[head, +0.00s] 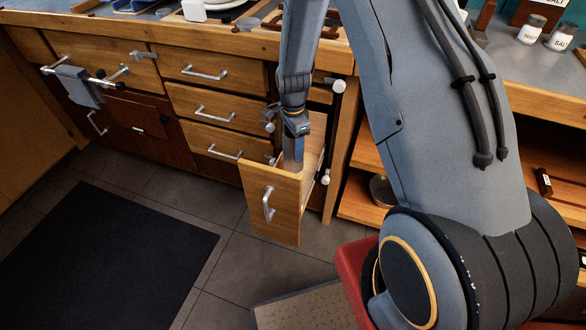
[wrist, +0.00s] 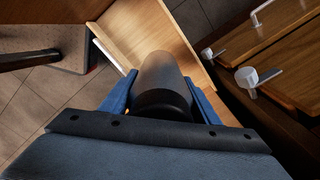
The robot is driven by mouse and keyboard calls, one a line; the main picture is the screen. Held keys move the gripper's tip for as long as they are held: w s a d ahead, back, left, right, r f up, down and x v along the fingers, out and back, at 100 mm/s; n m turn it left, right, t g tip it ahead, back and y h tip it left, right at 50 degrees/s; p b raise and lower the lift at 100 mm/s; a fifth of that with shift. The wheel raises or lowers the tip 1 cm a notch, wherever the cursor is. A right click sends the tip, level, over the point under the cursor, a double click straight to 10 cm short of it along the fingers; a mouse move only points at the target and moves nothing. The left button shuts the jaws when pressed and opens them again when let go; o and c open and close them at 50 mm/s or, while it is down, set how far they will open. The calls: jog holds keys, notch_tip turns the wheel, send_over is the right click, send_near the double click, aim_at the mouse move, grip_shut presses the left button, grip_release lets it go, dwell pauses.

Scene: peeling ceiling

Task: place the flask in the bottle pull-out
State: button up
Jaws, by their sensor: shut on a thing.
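The flask (wrist: 164,72) is a dark grey cylinder with a black end nearest the wrist camera. My gripper (wrist: 160,80) is shut on it, with a blue finger on each side. In the head view my gripper (head: 293,152) points down into the top of the open bottle pull-out, and the flask is hard to make out there. The bottle pull-out (head: 270,202) is a narrow wooden drawer with a tall front and a metal handle, drawn out from the cabinet. Its wooden panel also shows beyond the flask in the wrist view (wrist: 150,28). I cannot tell whether the flask touches its floor.
Closed drawers (head: 205,108) stand left of the pull-out, and open shelves (head: 365,160) stand right of it. The counter (head: 150,27) above holds dishes and jars. A black mat (head: 100,255) lies on the tiled floor. A red-edged stool (head: 350,275) stands in front.

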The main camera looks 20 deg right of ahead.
jog(key=shift+f, duration=3.5)
jog(key=shift+f, duration=0.15)
jog(key=o, duration=1.4)
notch_tip(320, 180, up, 12)
jog(key=shift+r+b, duration=0.25)
jog(key=shift+b, duration=0.1)
jog(key=shift+s+d+r+n, duration=0.25)
jog(key=shift+s+r+n, duration=2.65)
jog(key=shift+s, duration=1.25)
jog(key=shift+s+d+r+n, duration=0.2)
jog(key=shift+s+r+n, duration=2.1)
jog(key=shift+s+r, duration=1.55)
jog(key=shift+s+d+r+n, duration=0.25)
jog(key=shift+s+r+n, duration=2.5)
jog(key=shift+s, duration=1.75)
